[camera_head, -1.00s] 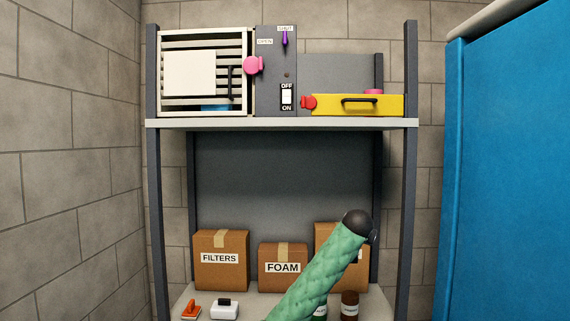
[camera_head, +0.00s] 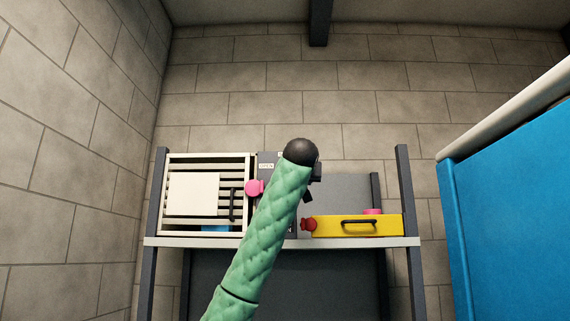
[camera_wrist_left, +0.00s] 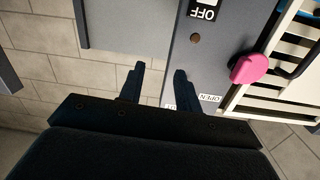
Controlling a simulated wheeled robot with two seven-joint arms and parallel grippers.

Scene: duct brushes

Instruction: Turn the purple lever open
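The purple lever is hidden now, behind my left arm in the head view and not visible past the gripper in the wrist view. Its dark grey panel (camera_wrist_left: 199,60) shows upside down in the left wrist view, with the OPEN label (camera_wrist_left: 209,98) and a second, partly covered label (camera_wrist_left: 169,106). My left gripper (camera_wrist_left: 159,69) is open, its two dark fingers apart with nothing seen between them. It is over or in front of the panel's upper part; contact cannot be told. In the head view the left gripper (camera_head: 310,185) is mostly hidden by its own wrist. My right gripper is not in view.
A slatted vent with a pink knob (camera_head: 254,188) adjoins the panel on the left. A yellow drawer (camera_head: 380,226) with a red knob (camera_head: 309,224) sits to the right on the shelf (camera_head: 195,243). A blue cabinet (camera_head: 515,215) stands far right.

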